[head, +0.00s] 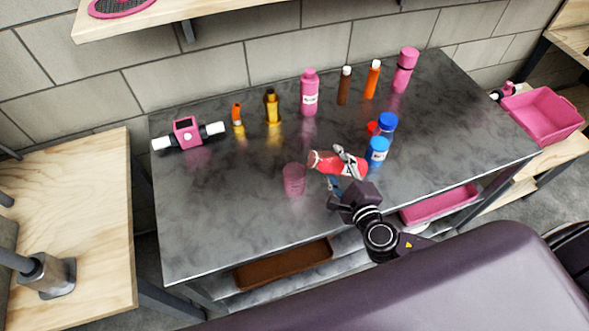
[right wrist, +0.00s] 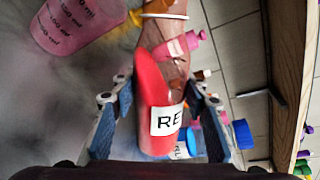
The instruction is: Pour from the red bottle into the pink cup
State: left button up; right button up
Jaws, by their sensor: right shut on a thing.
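The red bottle (head: 327,161) is held on its side above the grey table, its neck pointing left toward the pink cup. The pink cup (head: 293,180) is translucent and stands upright on the table, just left of the bottle's mouth. My right gripper (head: 347,161) is shut around the bottle's body. In the right wrist view the red bottle (right wrist: 153,85) with its "RE" label sits between both fingers, and the pink cup (right wrist: 72,24) with printed ml marks is at upper left. I cannot tell whether liquid is flowing. My left gripper is not in view.
A pink bottle (head: 309,95) and several others line the back. The table's front left (head: 220,220) is clear.

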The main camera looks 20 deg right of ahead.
jog(key=shift+d+r+n+h+p, duration=0.15)
jog(key=shift+n+h+p, duration=0.15)
jog(key=shift+n+p, duration=0.3)
dwell(2.2)
jog(key=shift+a+r+n+g+h+p, duration=0.2)
jog(key=shift+r+n+p, duration=0.35)
jog(key=shift+p, duration=0.95)
jog(key=shift+a+r+n+g+h+p, duration=0.15)
jog(key=shift+r+n+h+p, duration=0.3)
jog(key=shift+p, duration=1.05)
dwell(1.4)
